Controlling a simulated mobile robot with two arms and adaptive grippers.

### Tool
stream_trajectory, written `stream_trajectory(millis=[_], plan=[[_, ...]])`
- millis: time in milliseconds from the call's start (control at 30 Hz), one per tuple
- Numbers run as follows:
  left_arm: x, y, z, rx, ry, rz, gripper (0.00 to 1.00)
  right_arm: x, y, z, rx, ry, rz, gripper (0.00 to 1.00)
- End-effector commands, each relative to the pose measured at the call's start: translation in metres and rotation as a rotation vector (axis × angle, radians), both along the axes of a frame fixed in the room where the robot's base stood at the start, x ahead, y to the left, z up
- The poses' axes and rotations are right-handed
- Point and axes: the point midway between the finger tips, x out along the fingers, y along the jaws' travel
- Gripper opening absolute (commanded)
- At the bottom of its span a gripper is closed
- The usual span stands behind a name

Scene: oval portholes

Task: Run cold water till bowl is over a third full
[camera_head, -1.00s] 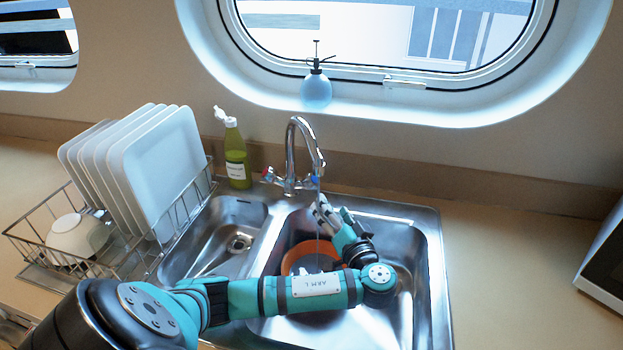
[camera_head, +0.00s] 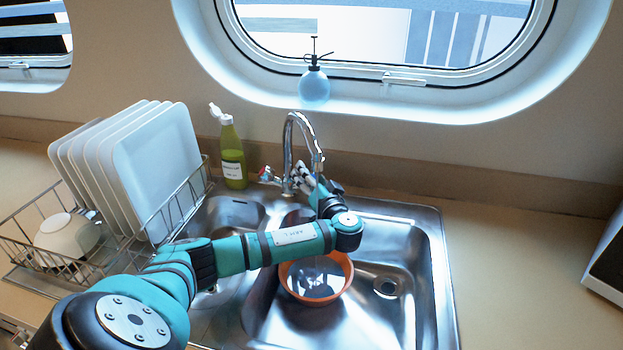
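An orange bowl (camera_head: 349,275) sits in the right basin of the steel sink (camera_head: 437,290). Its inside looks dark and shiny, like water, but I cannot tell the exact level. The chrome faucet (camera_head: 289,135) arches over the basin. Its red tap handle (camera_head: 266,173) shows on the left. The blue handle is hidden behind my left gripper. My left gripper (camera_head: 301,178) is at the faucet's base on the right side, its fingers close to where the blue handle is. Whether they are open or shut on it is unclear. I see no clear stream below the spout. My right gripper is out of view.
A dish rack (camera_head: 185,205) with several white plates (camera_head: 160,165) and a white bowl (camera_head: 62,232) stands left of the sink. A green soap bottle (camera_head: 233,155) stands behind the left basin. A blue spray bottle (camera_head: 314,88) is on the sill.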

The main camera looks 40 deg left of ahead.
Motion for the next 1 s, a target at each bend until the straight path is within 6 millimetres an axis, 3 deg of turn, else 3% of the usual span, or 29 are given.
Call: stream_trajectory(millis=[67,500,1000], plan=[[0.000,0.000,0.000,0.000,0.000,0.000,0.65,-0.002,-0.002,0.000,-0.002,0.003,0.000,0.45],[0.000,0.000,0.000,0.000,0.000,0.000,0.09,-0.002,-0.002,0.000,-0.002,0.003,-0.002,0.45],[0.000,-0.001,-0.001,-0.040,0.162,-0.156,0.07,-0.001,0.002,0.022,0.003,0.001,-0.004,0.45]])
